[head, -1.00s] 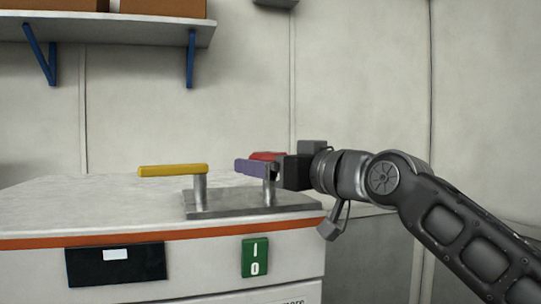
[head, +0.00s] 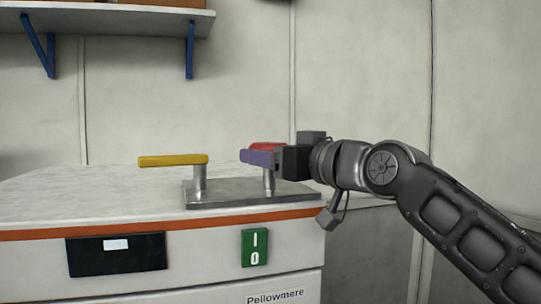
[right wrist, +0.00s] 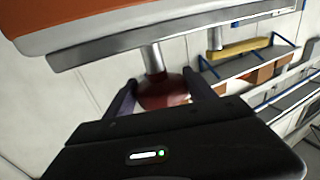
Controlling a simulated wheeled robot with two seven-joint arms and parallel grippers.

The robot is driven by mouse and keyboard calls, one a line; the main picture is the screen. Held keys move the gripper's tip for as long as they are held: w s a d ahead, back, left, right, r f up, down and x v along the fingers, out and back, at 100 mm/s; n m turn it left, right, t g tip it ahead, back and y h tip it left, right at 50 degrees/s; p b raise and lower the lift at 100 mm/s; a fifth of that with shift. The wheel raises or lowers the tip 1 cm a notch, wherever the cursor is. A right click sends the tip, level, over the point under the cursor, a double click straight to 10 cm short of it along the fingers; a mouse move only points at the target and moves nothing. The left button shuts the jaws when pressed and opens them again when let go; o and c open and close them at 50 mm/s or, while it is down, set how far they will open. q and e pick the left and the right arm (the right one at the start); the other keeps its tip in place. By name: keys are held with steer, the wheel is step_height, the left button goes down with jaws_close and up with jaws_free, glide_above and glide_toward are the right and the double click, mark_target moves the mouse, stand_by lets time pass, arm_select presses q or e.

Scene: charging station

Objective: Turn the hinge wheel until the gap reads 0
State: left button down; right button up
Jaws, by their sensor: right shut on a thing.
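A metal plate (head: 225,201) on the counter carries two short posts. A yellow bar handle (head: 172,160) tops the left post. A red handle (head: 267,147) tops the right post, and its red underside shows in the right wrist view (right wrist: 163,93). My right gripper (head: 258,158), with purple fingers, reaches in from the right. It is shut on the red handle, with one finger on each side of it, and partly hides it. Which part is the hinge wheel is unclear. A dark panel (head: 117,254) on the cabinet front has a small pale display; no reading is legible. My left gripper is not in view.
A green switch (head: 255,247) marked I and O sits on the cabinet front below an orange edge strip (head: 40,233). A shelf (head: 120,23) on blue brackets hangs on the back wall. The counter (head: 90,190) is clear left of the plate.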

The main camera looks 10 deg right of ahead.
steer(key=shift+c, duration=0.4)
steer(key=shift+f+m+t+h+b, duration=0.2)
steer(key=shift+m+t+h+b, duration=0.15)
steer(key=shift+h+b, duration=0.45)
steer(key=m+h+b, duration=0.1)
steer(key=h+b, duration=0.1)
steer(key=m+t+h+b, duration=0.1)
steer(key=m+h+b, duration=0.1)
steer(key=b, duration=0.1)
steer(key=shift+a+f, duration=0.1)
steer(key=shift+a, duration=0.1)
steer(key=m+h+b, duration=0.1)
steer(key=m+h, duration=0.1)
steer(key=h, duration=0.1)
steer(key=m+h, duration=0.2)
steer(key=h, duration=0.1)
steer(key=shift+a+r+g, duration=0.1)
steer(key=shift+r+g, duration=0.25)
steer(key=m+h, duration=0.1)
steer(key=h, duration=0.1)
steer(key=shift+r+m+g+h+p, duration=0.15)
steer(key=shift+m+g+h+p, duration=0.15)
steer(key=shift+g+p, duration=0.1)
steer(key=m+g+h+p, duration=0.2)
steer(key=h, duration=0.1)
steer(key=shift+m+h, duration=0.35)
steer(key=shift+h, duration=0.05)
steer(key=shift+m+g+h+p, duration=0.4)
steer(key=shift+h+p, duration=0.1)
steer(key=shift+p, duration=0.05)
